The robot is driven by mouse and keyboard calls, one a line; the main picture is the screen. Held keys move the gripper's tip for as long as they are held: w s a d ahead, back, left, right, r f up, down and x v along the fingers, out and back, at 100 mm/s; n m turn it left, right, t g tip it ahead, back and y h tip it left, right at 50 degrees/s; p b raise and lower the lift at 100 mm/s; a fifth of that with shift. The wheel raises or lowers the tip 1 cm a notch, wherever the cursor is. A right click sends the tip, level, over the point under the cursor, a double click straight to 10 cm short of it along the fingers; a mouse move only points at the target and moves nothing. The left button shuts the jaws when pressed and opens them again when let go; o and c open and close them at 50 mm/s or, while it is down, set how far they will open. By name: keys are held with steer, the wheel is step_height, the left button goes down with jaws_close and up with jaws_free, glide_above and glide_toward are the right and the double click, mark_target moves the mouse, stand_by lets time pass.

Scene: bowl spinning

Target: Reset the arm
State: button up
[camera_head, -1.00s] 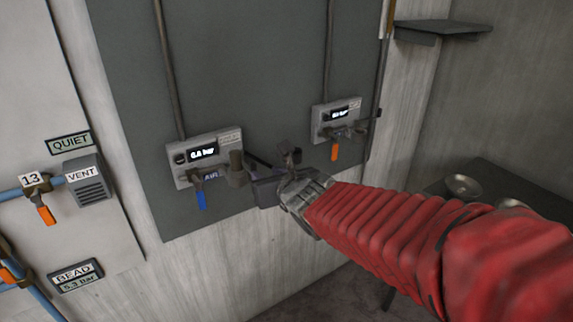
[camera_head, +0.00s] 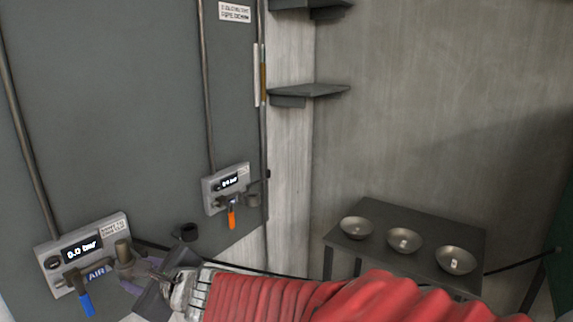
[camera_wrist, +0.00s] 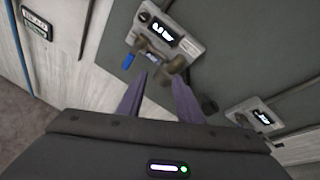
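My arm in its red sleeve reaches in from the lower right in the head view. My gripper (camera_head: 138,278) is beside the air panel (camera_head: 82,250), near its outlet fitting (camera_head: 124,252). In the wrist view its two purple fingers (camera_wrist: 158,78) stand apart, with nothing seen held between them. The fingertips are close to the air panel's fitting (camera_wrist: 176,64); I cannot tell whether they touch it. The air panel has a lit display and a blue handle (camera_head: 86,304) hanging down.
A second panel (camera_head: 226,188) with an orange handle (camera_head: 231,220) is to the right. Three metal bowls (camera_head: 357,228) (camera_head: 404,242) (camera_head: 456,260) sit on a dark table (camera_head: 378,214). A wall shelf (camera_head: 308,91) is above. A dark round holder (camera_head: 187,232) is near my arm.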

steer(key=s+d+f+n+g+h, duration=0.2)
steer(key=s+d+f+n+g, duration=0.1)
steer(key=s+d+n, duration=0.45)
steer(key=s+d+f+n+g+h, duration=0.1)
steer(key=s+d+f+n+g, duration=0.2)
steer(key=d+n, duration=0.6)
steer(key=s+d+n+t+h, duration=0.1)
steer(key=d+h, duration=0.3)
steer(key=d, duration=1)
steer(key=s+d+n+t+h, duration=0.1)
steer(key=s+d+t+h, duration=0.2)
steer(key=d, duration=1.2)
steer(key=shift+s+n+h, duration=0.35)
steer(key=shift+s+h, duration=0.25)
steer(key=shift+h, duration=0.3)
steer(key=shift+a+f, duration=0.1)
